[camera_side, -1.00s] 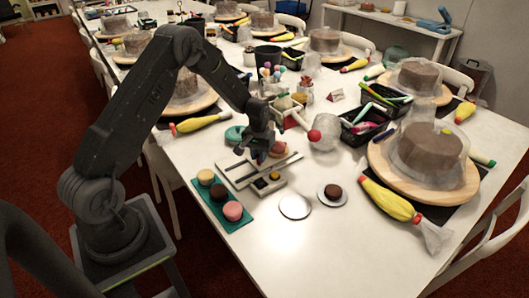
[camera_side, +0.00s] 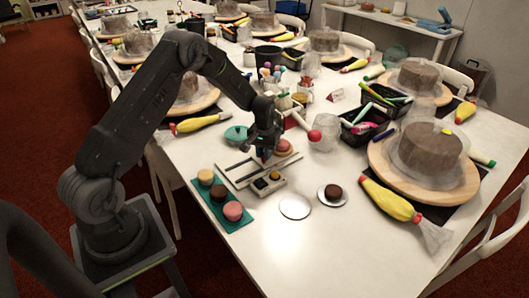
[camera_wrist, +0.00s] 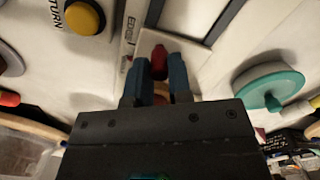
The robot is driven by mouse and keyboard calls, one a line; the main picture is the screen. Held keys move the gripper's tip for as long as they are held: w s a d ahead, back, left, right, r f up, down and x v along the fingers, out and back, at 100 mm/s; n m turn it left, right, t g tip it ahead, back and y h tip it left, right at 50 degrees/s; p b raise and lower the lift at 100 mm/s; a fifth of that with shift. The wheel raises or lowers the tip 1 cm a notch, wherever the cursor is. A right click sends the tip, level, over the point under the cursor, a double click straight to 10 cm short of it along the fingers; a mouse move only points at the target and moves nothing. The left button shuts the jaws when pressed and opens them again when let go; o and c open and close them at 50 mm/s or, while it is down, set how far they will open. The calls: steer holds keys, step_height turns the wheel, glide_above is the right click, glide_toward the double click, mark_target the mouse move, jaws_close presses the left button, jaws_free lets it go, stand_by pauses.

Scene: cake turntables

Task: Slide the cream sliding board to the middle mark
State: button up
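The cream sliding board (camera_side: 296,156) sits on a pale base with dark rails (camera_side: 236,172), left of the table's middle. A round pink-topped cake (camera_side: 283,147) rests on the board. My gripper (camera_side: 264,157) is down at the board, at the near side of the cake, hiding part of it. In the wrist view my gripper's two blue fingers (camera_wrist: 160,72) stand on either side of a red knob (camera_wrist: 160,55) and appear closed on it. A pale strip with "EDGE" lettering (camera_wrist: 130,32) runs beside the fingers. The middle mark cannot be made out.
A button box (camera_side: 268,183) with a yellow button stands just in front of the base. A teal tray of small cakes (camera_side: 229,222) lies to the left.

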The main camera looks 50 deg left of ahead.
steer(key=o, duration=0.5)
steer(key=shift+w+r, duration=0.1)
steer(key=shift+w, duration=0.05)
steer(key=shift+c, duration=0.2)
